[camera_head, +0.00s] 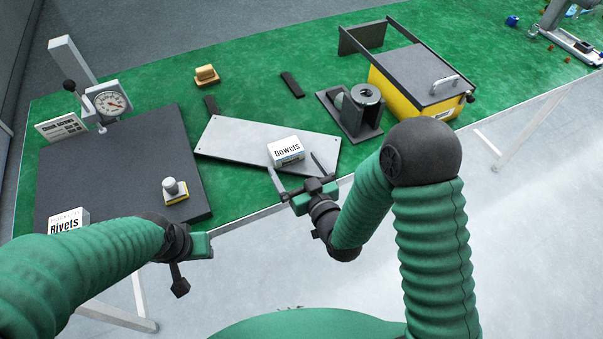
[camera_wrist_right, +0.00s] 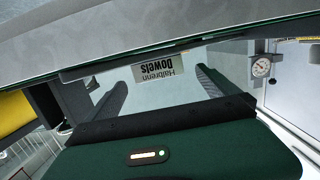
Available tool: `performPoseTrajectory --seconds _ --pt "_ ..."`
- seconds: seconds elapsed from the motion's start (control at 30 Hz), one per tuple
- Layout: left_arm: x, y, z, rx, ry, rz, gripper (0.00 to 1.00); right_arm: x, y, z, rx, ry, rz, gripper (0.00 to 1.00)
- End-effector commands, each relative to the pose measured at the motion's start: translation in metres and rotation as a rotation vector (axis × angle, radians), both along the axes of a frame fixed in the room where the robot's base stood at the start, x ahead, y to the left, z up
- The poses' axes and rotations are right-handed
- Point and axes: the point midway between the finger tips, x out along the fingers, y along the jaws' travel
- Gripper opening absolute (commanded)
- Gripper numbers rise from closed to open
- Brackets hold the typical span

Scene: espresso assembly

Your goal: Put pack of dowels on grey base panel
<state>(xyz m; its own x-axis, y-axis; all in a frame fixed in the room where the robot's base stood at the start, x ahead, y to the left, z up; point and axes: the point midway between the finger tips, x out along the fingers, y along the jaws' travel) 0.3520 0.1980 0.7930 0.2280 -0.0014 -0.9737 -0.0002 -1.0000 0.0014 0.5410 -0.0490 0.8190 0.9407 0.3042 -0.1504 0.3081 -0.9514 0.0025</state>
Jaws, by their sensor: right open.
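The white pack of dowels (camera_head: 287,152) sits on the light grey base panel (camera_head: 235,137), near its right end. Its label also shows, upside down, in the right wrist view (camera_wrist_right: 162,67). My right gripper (camera_head: 296,166) is open at the panel's front edge. Its two fingers point toward the pack, one to each side, and are not closed on it. In the right wrist view the gripper (camera_wrist_right: 160,88) has a clear gap between its fingers, with the pack beyond. My left gripper (camera_head: 182,268) hangs in front of the dark mat; its finger opening is unclear.
A dark mat (camera_head: 110,165) at left holds a Rivets box (camera_head: 68,219), a small knob part (camera_head: 174,189) and a dial gauge (camera_head: 110,102). A dark metal bracket part (camera_head: 352,108) and a yellow case (camera_head: 425,80) stand right of the panel.

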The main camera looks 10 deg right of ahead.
Motion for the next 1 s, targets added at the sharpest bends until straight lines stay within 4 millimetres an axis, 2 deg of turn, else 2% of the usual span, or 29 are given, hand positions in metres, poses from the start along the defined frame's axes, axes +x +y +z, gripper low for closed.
performPoseTrajectory --seconds 0.07,0.1,0.2,0.3,0.77,0.87,1.0 --pt "0.000 0.000 0.001 0.000 0.000 0.000 0.36 -0.018 -0.006 0.003 -0.001 0.002 0.000 0.99" --pt "0.000 0.000 0.014 0.000 0.001 0.000 0.36 -0.025 -0.009 0.010 -0.001 0.006 -0.001 0.99" --pt "0.000 0.000 0.027 0.000 -0.001 0.000 0.36 -0.038 -0.013 0.010 -0.002 0.006 -0.001 0.99" --pt "0.000 0.000 0.029 0.000 0.000 0.000 0.36 -0.044 -0.015 0.009 -0.001 0.002 0.000 0.99" --pt "0.000 0.000 0.028 0.000 0.000 0.000 0.36 -0.045 -0.015 0.008 -0.002 0.002 0.000 0.99" --pt "0.000 0.000 0.037 0.000 0.001 0.000 0.36 -0.041 -0.019 0.014 -0.025 0.048 -0.002 0.99" --pt "0.000 0.000 0.064 0.000 0.000 0.000 0.36 -0.037 -0.041 0.027 -0.108 0.250 -0.026 0.99"
